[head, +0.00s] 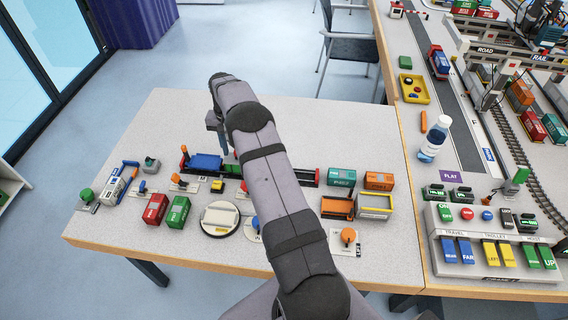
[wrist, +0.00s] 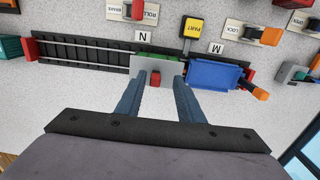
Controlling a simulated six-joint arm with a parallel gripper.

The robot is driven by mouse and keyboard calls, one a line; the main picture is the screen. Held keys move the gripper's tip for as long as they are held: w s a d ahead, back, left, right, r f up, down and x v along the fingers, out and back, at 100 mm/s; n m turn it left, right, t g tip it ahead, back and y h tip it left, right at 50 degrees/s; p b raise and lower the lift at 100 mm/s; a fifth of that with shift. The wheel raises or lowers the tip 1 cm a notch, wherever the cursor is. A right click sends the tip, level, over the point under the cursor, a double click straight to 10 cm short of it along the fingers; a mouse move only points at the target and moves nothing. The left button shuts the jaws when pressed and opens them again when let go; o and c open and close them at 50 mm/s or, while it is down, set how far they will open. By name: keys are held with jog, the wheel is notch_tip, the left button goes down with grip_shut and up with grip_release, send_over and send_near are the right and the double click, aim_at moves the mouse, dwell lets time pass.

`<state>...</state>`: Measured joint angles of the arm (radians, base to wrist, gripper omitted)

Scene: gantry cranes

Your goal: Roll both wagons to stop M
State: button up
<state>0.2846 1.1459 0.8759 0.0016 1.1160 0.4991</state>
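A blue wagon (wrist: 212,75) stands on the dark track (wrist: 80,52) at its right end in the wrist view, beside the M plate (wrist: 216,48). It also shows in the head view (head: 207,162), left of my arm. A pale, flat-topped piece (wrist: 170,68) with a green part, probably the second wagon, sits close to the blue wagon, between the M and N plates (wrist: 143,37). My gripper (wrist: 158,76) is over this piece, its fingers apart on either side of a small red block. Contact with the piece cannot be told. My arm hides part of the track in the head view.
Near the track are a yellow PART button (wrist: 191,27), an orange LOCK lever (wrist: 270,36) and a ROLL lever (wrist: 152,12). Red and green containers (head: 177,211) stand in front. A control box (head: 490,240) is at right.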

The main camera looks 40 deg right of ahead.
jog(key=shift+s+r+p, duration=0.1)
jog(key=shift+r+p, duration=2.25)
jog(key=shift+r, duration=1.15)
